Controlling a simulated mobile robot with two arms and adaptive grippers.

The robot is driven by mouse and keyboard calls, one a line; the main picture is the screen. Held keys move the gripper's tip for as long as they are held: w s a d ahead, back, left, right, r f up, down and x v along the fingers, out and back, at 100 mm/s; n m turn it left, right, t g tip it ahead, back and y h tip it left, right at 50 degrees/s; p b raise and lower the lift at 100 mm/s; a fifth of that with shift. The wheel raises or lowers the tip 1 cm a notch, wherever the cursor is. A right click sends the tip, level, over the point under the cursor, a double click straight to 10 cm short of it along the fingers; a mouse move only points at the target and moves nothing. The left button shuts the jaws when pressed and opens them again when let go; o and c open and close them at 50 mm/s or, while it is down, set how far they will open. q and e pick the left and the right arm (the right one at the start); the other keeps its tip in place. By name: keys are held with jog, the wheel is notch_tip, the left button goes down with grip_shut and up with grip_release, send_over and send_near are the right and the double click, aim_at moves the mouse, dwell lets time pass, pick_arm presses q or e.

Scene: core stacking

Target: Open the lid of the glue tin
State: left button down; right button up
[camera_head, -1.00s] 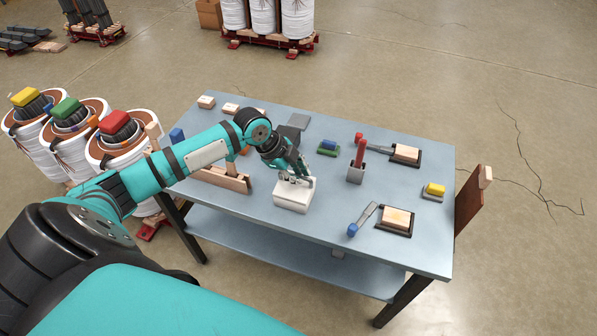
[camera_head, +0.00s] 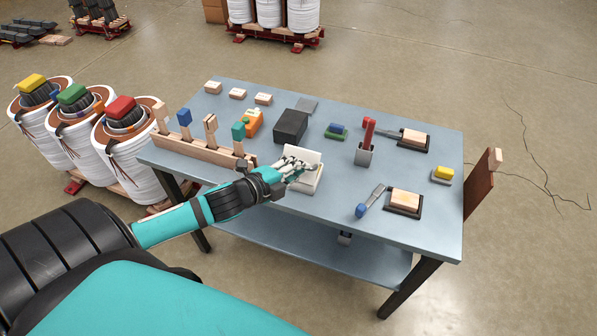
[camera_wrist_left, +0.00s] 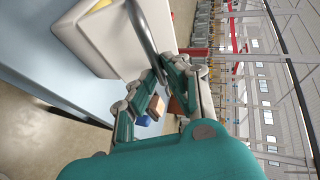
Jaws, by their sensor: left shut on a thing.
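The glue tin (camera_head: 304,187) is a white box near the front edge of the table's middle. Its white lid (camera_head: 303,154) stands tilted up at the back of the tin, and a yellowish inside shows below it. In the left wrist view the tin (camera_wrist_left: 90,42) is at upper left, with a grey curved handle (camera_wrist_left: 142,38) by the lid. My left gripper (camera_head: 308,168) is at the raised lid, above the tin. It is shut on the lid, seemingly at its handle; its fingers (camera_wrist_left: 163,75) hide the exact contact. My right gripper is not in view.
A wooden rack (camera_head: 200,149) with upright tools stands left of the tin. A dark box (camera_head: 290,126) is behind it. A grey holder with a red-handled tool (camera_head: 366,145) and a blue-handled brush (camera_head: 368,203) are to the right. Bare table lies between them.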

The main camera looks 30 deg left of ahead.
pick_arm(q)
jog(key=shift+s+d+f+m+t+b, duration=0.1)
jog(key=shift+s+f+m+t+b, duration=0.2)
jog(key=shift+t+b, duration=0.55)
jog(key=shift+s+d+f+m+t+b, duration=0.15)
jog(key=shift+s+t+b, duration=0.25)
jog(key=shift+b, duration=0.9)
jog(key=shift+s+f+m+t+b, duration=0.2)
jog(key=shift+s+t+b, duration=0.3)
jog(key=shift+b, duration=0.55)
jog(key=shift+w, duration=0.1)
